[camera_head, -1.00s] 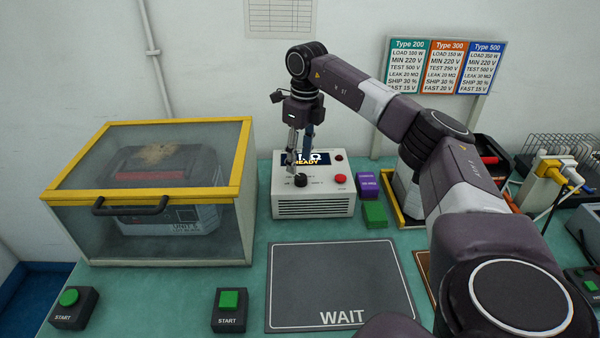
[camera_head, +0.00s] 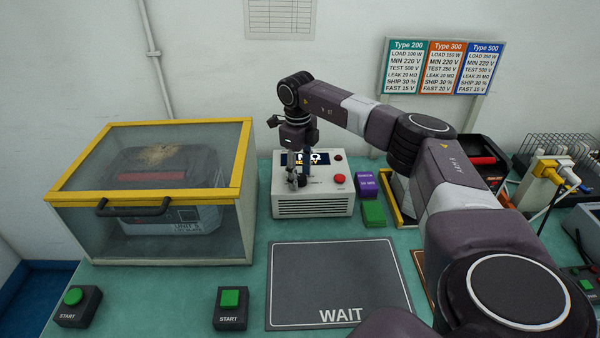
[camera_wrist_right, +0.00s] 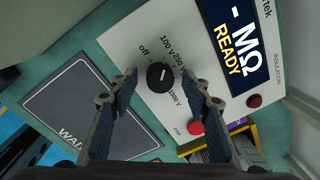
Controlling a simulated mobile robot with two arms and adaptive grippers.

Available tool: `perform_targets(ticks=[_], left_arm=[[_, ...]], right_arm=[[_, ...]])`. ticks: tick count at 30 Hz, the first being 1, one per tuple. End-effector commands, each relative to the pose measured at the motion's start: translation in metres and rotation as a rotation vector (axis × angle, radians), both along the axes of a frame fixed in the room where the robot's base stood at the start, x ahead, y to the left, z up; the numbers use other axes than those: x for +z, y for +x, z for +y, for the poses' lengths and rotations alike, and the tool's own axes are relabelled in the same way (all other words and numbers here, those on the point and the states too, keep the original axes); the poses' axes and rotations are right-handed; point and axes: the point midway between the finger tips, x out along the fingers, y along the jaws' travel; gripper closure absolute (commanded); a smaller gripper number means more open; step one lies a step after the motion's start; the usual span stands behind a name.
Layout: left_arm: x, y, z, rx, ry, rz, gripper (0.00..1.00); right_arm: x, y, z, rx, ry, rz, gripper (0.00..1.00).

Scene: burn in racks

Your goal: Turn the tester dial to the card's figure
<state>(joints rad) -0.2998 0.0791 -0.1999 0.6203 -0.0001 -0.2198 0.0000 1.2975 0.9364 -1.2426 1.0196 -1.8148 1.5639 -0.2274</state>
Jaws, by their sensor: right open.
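The tester (camera_head: 314,206) is a white box at the back of the bench. In the right wrist view its screen (camera_wrist_right: 240,50) reads "- MΩ READY". Its black dial (camera_wrist_right: 160,76) has a white pointer line and marks including off, 100 V, 250 V and 1000 V; which mark it points to is hard to tell. My right gripper (camera_head: 297,182) is at the tester's front, over the dial. In the wrist view its open fingers (camera_wrist_right: 169,87) stand on both sides of the dial, apart from it. The card board (camera_head: 443,66) on the wall lists Type 200, 300 and 500 figures. My left gripper is not in view.
A yellow-framed glass case (camera_head: 150,190) with a unit inside stands left of the tester. Red buttons (camera_wrist_right: 195,127) sit beside the dial. Purple and green blocks (camera_head: 373,213) stand right of the tester. The WAIT mat (camera_head: 338,285) in front is bare.

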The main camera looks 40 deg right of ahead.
Motion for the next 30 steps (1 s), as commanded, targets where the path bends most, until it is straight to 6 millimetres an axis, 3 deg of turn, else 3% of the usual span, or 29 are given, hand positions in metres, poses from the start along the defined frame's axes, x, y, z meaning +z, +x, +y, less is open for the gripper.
perform_targets(ticks=[5, 16, 30], left_arm=[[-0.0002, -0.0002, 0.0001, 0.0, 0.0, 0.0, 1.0], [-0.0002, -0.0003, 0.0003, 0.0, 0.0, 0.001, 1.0], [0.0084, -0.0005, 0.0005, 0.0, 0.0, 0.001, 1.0]], right_arm=[[-0.0002, 0.0, 0.0001, 0.0, 0.0, 0.0, 0.57], [0.0002, -0.0001, 0.0, 0.0, 0.0, 0.0, 0.98], [0.0021, 0.0006, 0.0003, -0.119, 0.0, 0.001, 0.98]])
